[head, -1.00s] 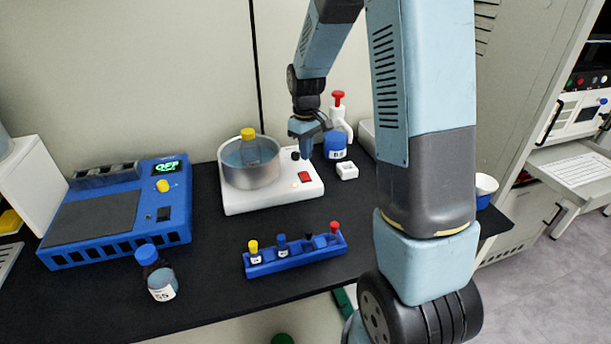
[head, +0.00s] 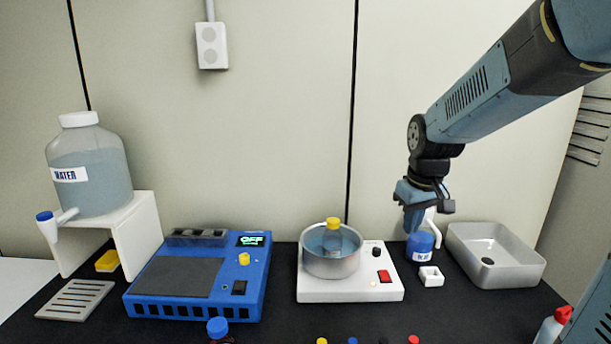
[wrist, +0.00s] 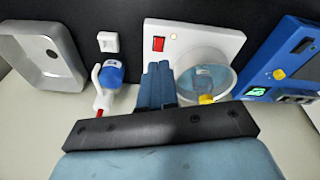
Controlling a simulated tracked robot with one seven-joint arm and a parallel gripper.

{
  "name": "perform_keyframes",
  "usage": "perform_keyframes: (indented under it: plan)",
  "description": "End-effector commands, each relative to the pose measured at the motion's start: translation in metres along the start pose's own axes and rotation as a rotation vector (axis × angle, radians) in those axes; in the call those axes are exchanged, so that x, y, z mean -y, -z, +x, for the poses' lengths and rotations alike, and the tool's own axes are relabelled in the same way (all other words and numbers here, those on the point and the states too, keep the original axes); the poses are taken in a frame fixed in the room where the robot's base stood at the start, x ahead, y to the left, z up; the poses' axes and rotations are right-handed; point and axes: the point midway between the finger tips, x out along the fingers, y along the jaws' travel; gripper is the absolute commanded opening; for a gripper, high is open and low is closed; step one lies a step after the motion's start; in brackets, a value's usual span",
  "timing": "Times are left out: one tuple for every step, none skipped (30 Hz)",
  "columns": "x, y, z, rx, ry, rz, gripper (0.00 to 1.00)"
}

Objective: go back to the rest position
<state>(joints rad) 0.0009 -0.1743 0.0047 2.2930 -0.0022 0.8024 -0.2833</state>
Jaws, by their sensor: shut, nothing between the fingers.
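My gripper (head: 412,217) is in the air in the head view, fingers pointing down and pressed together, with nothing held. It hangs in front of a blue-labelled bottle (head: 420,246) and to the right of the steel pot. In the wrist view my closed fingers (wrist: 157,84) point toward the white hot plate with its red switch (wrist: 158,44). The steel pot (head: 331,262) sits on the white hot plate (head: 350,290) and holds a bottle with a yellow cap (head: 333,223).
A blue device showing OFF (head: 251,240) stands left of the hot plate. A water tank (head: 90,175) sits on a white stand at far left. A grey basin (head: 497,255) and a small white block (head: 431,277) are at right. Several caps show along the bottom edge.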

Motion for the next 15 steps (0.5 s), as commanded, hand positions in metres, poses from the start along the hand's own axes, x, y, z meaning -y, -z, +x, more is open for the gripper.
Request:
perform_keyframes:
  plan:
    - [0.002,-0.008,-0.012,-0.022,-0.006,0.017,0.0]
    - [0.004,-0.013,-0.018,-0.031,-0.009,0.027,0.0]
    - [0.005,-0.019,-0.025,-0.044,-0.012,0.042,0.0]
    - [0.007,-0.024,-0.031,-0.054,-0.014,0.052,0.0]
    - [0.008,-0.029,-0.036,-0.063,-0.016,0.062,0.0]
    - [0.01,-0.036,-0.042,-0.075,-0.019,0.077,0.0]
    - [0.012,-0.041,-0.047,-0.085,-0.021,0.087,0.0]
    - [0.013,-0.046,-0.052,-0.096,-0.023,0.097,0.0]
    - [0.015,-0.053,-0.058,-0.109,-0.026,0.112,0.0]
    - [0.017,-0.059,-0.062,-0.118,-0.027,0.122,0.0]
    - [0.018,-0.064,-0.067,-0.129,-0.029,0.133,0.0]
    - [0.02,-0.071,-0.072,-0.142,-0.031,0.147,0.0]
    - [0.022,-0.076,-0.075,-0.151,-0.032,0.157,0.0]
    - [0.023,-0.082,-0.079,-0.16,-0.033,0.168,0.0]
    - [0.025,-0.089,-0.084,-0.174,-0.034,0.181,0.0]
